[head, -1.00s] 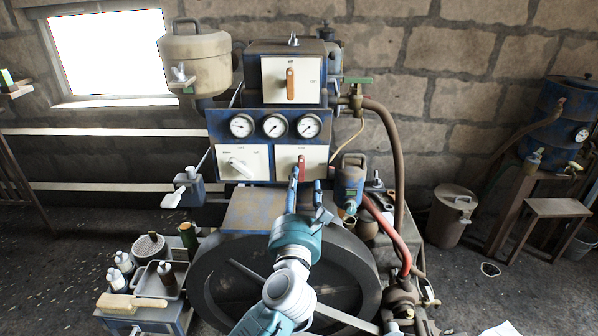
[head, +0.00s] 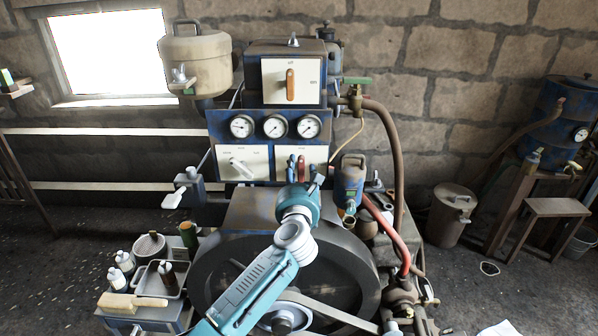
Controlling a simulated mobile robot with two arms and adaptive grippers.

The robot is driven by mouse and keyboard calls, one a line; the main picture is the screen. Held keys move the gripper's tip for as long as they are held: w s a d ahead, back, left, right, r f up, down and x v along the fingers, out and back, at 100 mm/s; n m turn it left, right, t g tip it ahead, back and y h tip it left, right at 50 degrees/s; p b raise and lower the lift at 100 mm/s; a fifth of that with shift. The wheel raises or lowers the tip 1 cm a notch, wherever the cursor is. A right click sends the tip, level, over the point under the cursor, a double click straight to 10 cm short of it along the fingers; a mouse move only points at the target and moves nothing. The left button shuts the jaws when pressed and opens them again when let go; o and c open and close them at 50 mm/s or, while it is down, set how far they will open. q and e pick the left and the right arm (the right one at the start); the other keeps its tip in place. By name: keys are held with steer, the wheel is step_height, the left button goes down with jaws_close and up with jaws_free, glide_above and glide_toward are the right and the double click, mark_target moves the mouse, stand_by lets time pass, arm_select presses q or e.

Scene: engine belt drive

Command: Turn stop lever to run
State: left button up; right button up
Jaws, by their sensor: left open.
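A blue engine control unit stands at the centre of the head view. On its lower right white panel (head: 318,153) a red lever (head: 301,166) points roughly upright; its lower part is hidden by my gripper. My left gripper (head: 303,170) is at this panel, its blue fingers apart on either side of the red lever. I cannot tell whether they touch it. The lower left panel has a white lever (head: 240,167), tilted. The top panel has an orange lever (head: 290,84), upright. The panel labels are too small to read. My right gripper is out of view.
Several gauges (head: 276,126) sit above the lower panels. A large dark flywheel (head: 212,282) is below. A blue can (head: 350,183) and red hose (head: 388,225) are close on the right.

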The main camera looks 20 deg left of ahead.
arm_select(q)
jaws_close()
